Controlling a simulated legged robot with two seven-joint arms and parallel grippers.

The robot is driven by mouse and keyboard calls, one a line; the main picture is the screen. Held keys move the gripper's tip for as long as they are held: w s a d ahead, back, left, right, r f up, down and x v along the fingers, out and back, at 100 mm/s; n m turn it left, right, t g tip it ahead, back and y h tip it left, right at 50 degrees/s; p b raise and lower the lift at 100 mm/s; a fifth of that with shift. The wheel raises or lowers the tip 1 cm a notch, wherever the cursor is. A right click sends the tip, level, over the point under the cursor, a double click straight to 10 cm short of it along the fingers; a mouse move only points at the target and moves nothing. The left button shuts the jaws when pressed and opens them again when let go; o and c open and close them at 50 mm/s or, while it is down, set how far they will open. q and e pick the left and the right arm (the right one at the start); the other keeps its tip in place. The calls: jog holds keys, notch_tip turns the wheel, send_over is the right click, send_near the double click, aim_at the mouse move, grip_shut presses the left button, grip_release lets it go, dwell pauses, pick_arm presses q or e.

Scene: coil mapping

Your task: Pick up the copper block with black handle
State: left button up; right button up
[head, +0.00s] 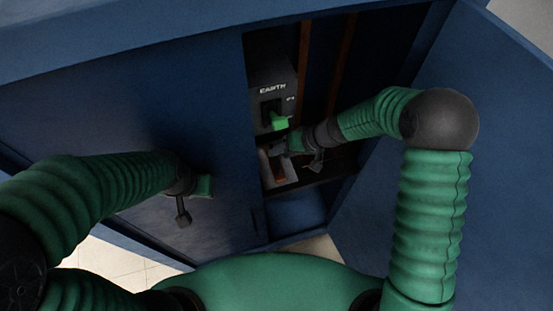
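Inside the open cabinet, a small copper-brown piece (280,178) shows in a grey holder (289,172) below the EARTH unit. It may be the copper block; it is small and partly hidden, and I cannot make out a black handle. My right gripper (298,152) is inside the cabinet, just above and right of this holder. Its fingers are small and dark, so its opening and any contact are unclear. My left gripper (193,203) is in front of the closed blue door, away from the holder. Its finger opening is unclear too.
The grey EARTH unit (272,75) has a black switch with a bright green part (281,123), close to my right gripper. The blue left door (140,125) is closed; the right door (475,130) stands open. Brown vertical bars (342,65) run inside the cabinet.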

jog(key=shift+s+a+f, duration=0.1)
jog(key=shift+a+f, duration=0.05)
jog(key=shift+a, duration=0.7)
jog(key=c, duration=0.5)
jog(key=shift+d, duration=0.1)
grip_shut()
jog(key=shift+d, duration=0.35)
jog(key=shift+a, duration=0.35)
jog(key=shift+d, duration=0.25)
jog(key=shift+a, duration=0.1)
